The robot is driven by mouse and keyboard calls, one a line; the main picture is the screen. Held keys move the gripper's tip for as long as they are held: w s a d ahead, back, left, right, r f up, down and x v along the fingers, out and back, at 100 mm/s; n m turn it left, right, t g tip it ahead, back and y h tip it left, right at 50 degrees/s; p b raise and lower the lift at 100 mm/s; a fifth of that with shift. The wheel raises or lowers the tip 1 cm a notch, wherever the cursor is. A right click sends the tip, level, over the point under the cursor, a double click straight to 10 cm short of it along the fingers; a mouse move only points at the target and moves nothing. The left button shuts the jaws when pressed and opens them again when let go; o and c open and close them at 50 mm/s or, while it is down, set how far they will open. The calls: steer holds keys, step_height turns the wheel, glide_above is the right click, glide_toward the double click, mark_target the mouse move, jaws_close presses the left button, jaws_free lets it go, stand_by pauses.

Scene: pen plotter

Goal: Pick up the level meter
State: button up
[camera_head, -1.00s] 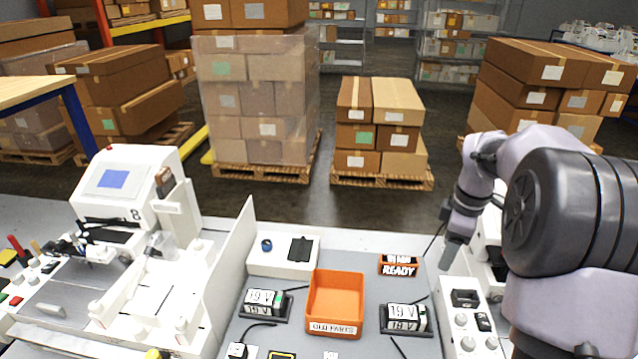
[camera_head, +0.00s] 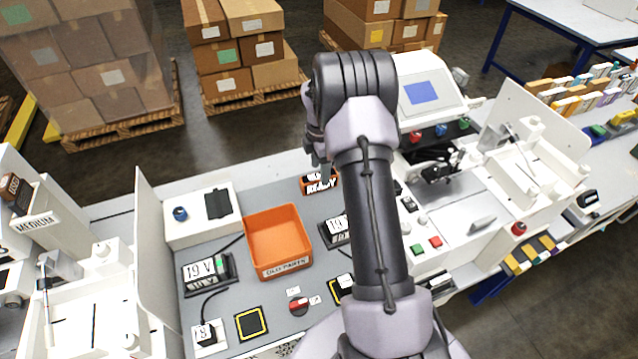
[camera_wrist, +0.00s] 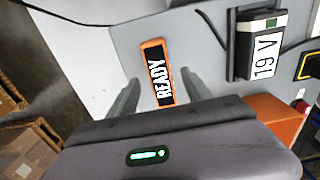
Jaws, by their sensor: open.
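No thing in view is plainly marked as the level meter, and I cannot tell which one it is. An orange-framed black sign reading READY (camera_wrist: 157,75) lies between the spread fingers of my gripper (camera_wrist: 160,92) in the wrist view; I cannot tell the height of the fingers above it. In the head view my gripper (camera_head: 318,172) is over the far edge of the grey panel, by the same sign (camera_head: 322,188), partly covering it. My gripper is open and empty. A black 19 V unit (camera_head: 207,268) is left of the orange bin, and another (camera_head: 336,227) is right of it, partly behind my arm.
The orange OLD PARTS bin (camera_head: 285,264) stands mid-panel. A white box (camera_head: 195,237) with a blue knob is at its left. A white upright divider (camera_head: 152,232) bounds the panel's left. White machines (camera_head: 432,95) stand on the right. Stacked cartons (camera_head: 235,85) are on the floor behind.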

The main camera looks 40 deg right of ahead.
mark_target(319, 175)
step_height(319, 175, down, 4)
steer(key=shift+a+r+b, duration=0.1)
steer(key=shift+b, duration=0.25)
jaws_close()
